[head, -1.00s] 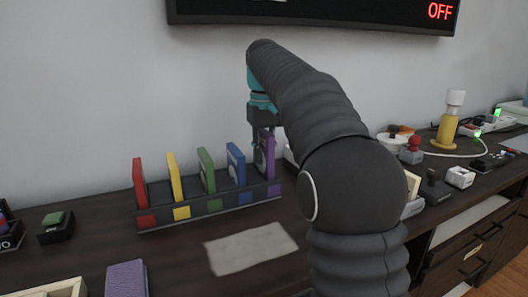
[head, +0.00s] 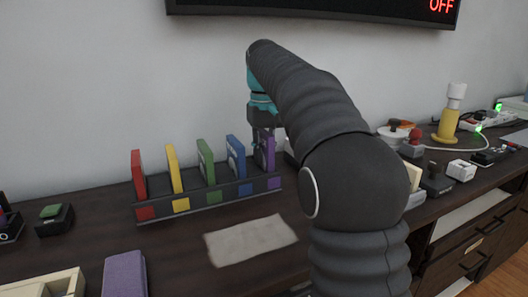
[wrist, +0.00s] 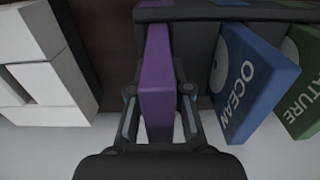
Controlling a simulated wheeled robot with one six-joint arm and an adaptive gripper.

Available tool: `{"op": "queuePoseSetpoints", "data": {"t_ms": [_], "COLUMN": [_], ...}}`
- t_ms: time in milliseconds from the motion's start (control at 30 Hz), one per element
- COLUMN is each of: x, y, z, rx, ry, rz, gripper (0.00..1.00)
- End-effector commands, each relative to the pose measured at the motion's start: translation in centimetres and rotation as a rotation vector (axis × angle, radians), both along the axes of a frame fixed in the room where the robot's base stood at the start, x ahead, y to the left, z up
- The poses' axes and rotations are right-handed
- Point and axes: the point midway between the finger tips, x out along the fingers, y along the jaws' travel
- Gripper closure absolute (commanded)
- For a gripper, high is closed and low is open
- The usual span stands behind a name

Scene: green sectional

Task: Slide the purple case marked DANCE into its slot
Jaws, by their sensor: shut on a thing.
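The purple case (head: 270,152) stands upright at the right end of the dark rack (head: 205,203), over the purple-marked slot. My gripper (head: 262,135) is shut on it from above. In the wrist view the purple case (wrist: 156,85) sits between the two fingers of my gripper (wrist: 158,100), and its far end reaches the rack (wrist: 190,14). No DANCE lettering is readable, and I cannot tell how deep the case sits. The blue case marked OCEAN (wrist: 255,85) stands beside it, apart from the fingers.
Blue (head: 236,160), green (head: 206,163), yellow (head: 175,170) and red (head: 139,175) cases stand in the rack. A white block (wrist: 45,70) lies on the case's other side. A grey sheet (head: 250,240) and a purple box (head: 124,275) lie in front.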

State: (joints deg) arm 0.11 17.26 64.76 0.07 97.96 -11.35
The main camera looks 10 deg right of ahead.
Motion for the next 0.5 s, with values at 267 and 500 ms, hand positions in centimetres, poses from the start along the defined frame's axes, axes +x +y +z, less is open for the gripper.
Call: {"op": "queuePoseSetpoints", "data": {"t_ms": [267,500], "x": [0.0,0.0], "y": [0.0,0.0], "z": [-0.66,-0.89], "rx": [0.0,0.0], "ry": [-0.001,0.0], "rz": [0.0,0.0], "gripper": [1.0,0.57]}}
